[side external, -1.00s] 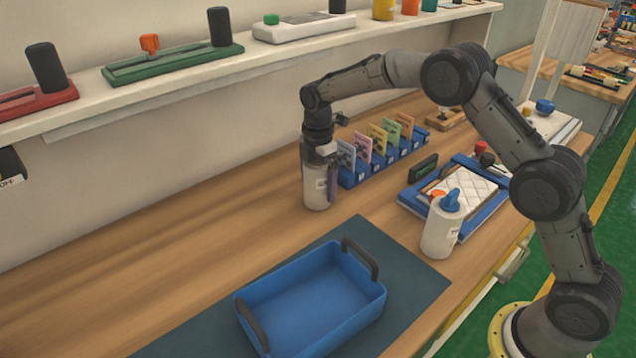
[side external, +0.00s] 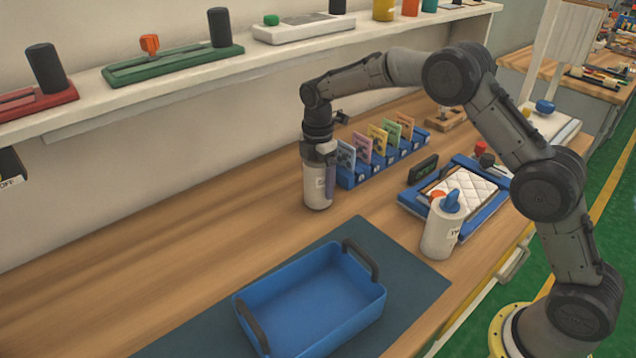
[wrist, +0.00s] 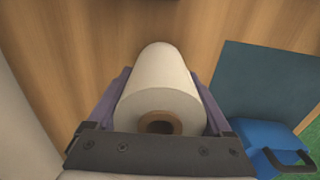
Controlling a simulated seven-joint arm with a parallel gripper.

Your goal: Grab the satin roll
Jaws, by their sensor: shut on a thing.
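A white roll (side external: 316,190) stands upright on the wooden table, left of the row of coloured cards. In the wrist view the roll (wrist: 160,80) shows its white side and a brown core at its near end. My gripper (side external: 320,178) points down over the roll. Its purple-grey fingers are shut on the roll, one on each side, as the wrist view shows. Any label naming the roll as satin is too small to read.
A blue tray (side external: 268,290) with dark handles sits on a dark mat (side external: 402,268) in front. Blue card holders (side external: 350,178) stand close to the right of the roll. Another white cylinder (side external: 440,235) with a blue top stands near a blue-framed quilted pad (side external: 470,190). A shelf (side external: 200,88) runs behind.

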